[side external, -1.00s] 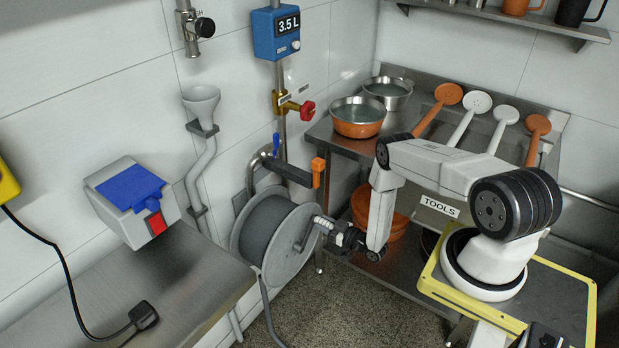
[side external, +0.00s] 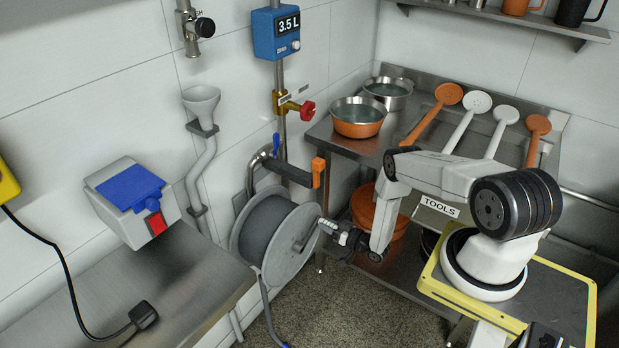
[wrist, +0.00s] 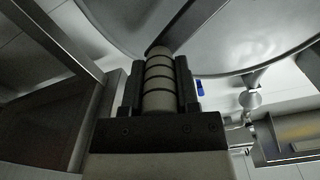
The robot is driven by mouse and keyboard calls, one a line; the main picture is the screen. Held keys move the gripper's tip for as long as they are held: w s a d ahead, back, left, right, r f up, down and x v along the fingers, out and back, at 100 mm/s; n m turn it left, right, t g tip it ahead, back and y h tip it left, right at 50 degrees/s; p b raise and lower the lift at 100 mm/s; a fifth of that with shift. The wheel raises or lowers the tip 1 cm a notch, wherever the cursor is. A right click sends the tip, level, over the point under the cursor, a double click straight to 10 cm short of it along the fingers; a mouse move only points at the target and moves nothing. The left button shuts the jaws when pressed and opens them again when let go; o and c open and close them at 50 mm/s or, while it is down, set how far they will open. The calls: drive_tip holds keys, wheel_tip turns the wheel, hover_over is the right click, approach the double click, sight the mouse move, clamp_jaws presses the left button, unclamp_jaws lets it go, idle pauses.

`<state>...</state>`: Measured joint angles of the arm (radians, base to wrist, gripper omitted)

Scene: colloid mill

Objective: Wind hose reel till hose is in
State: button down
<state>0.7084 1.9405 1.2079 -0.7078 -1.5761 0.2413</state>
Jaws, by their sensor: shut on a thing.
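The hose reel (side external: 295,250) is a grey flanged drum on the wall at the left-centre of the side view, with dark grey hose (side external: 262,222) wound on it. A length of hose (side external: 267,310) hangs from it towards the floor at the bottom edge. My gripper (side external: 336,232) is at the right of the reel's front flange, shut on the crank handle. In the wrist view the ribbed grey crank handle (wrist: 160,85) lies between my gripper's two dark fingers (wrist: 160,98), with the reel flange (wrist: 225,35) beyond it.
A steel bench (side external: 150,290) with a blue-lidded box (side external: 130,195) is on the left. A steel table (side external: 345,145) with bowls stands behind my arm. The speckled floor (side external: 345,310) is clear below my gripper.

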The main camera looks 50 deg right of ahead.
wheel_tip(320, 180, down, 7)
drive_tip(key=d+m, duration=0.1)
drive_tip(key=m, duration=0.6)
drive_tip(key=shift+s+d+r, duration=0.15)
drive_tip(key=shift+d+r, duration=0.05)
drive_tip(key=shift+c, duration=1.7)
unclamp_jaws()
drive_tip(key=s, duration=0.7)
drive_tip(key=shift+s, duration=0.35)
